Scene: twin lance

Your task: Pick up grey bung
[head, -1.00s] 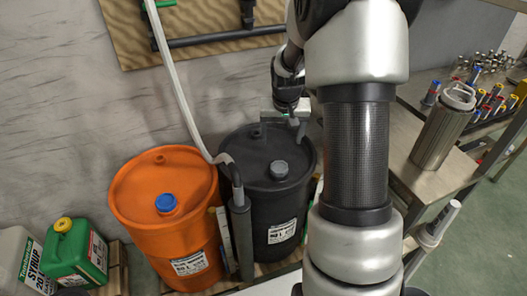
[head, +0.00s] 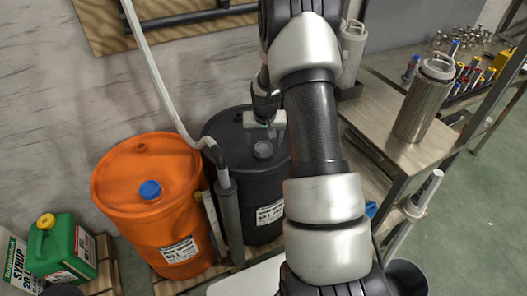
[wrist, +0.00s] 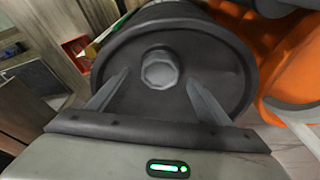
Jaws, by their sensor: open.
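The grey bung (head: 263,150) is a faceted cap on the top of the black drum (head: 228,195). In the wrist view the bung (wrist: 160,70) sits near the centre of the drum lid (wrist: 205,60). My gripper (head: 268,130) is over the drum, close to the bung. In the wrist view my gripper (wrist: 157,78) is open, with one finger on each side of the bung in the picture and nothing between them held. The height gap between fingertips and bung is hard to judge. My arm hides the drum's right side in the head view.
An orange drum (head: 130,225) with a blue bung (head: 150,190) stands to the left. A pale hose (head: 160,85) ends in a grey tube (head: 229,215) between the drums. A bench (head: 385,145) with a metal canister (head: 425,105) is at the right.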

